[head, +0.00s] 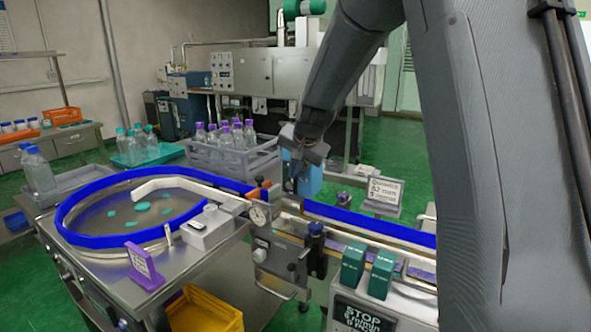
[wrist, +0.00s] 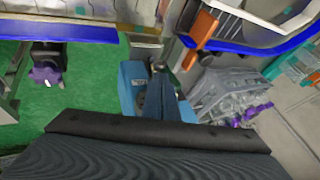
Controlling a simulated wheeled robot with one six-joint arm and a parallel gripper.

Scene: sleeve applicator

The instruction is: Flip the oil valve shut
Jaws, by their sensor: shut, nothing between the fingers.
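My gripper (head: 303,185) is shut and empty, pointing down above the conveyor line near the middle of the head view. In the wrist view its closed fingers (wrist: 164,90) point at a light blue box-like body (wrist: 134,90), which also shows around the fingertips in the head view. An orange lever-like part (head: 257,194) sits just left of my gripper, beside the blue rail. An orange bar (wrist: 201,29) shows in the wrist view, up and right of the fingers, apart from them. I cannot tell which part is the oil valve; no valve is plainly readable.
A grey crate (head: 235,160) of purple-capped bottles stands behind. Two green boxes (head: 353,264) stand front right. A small sign (head: 384,191) stands right of my gripper.

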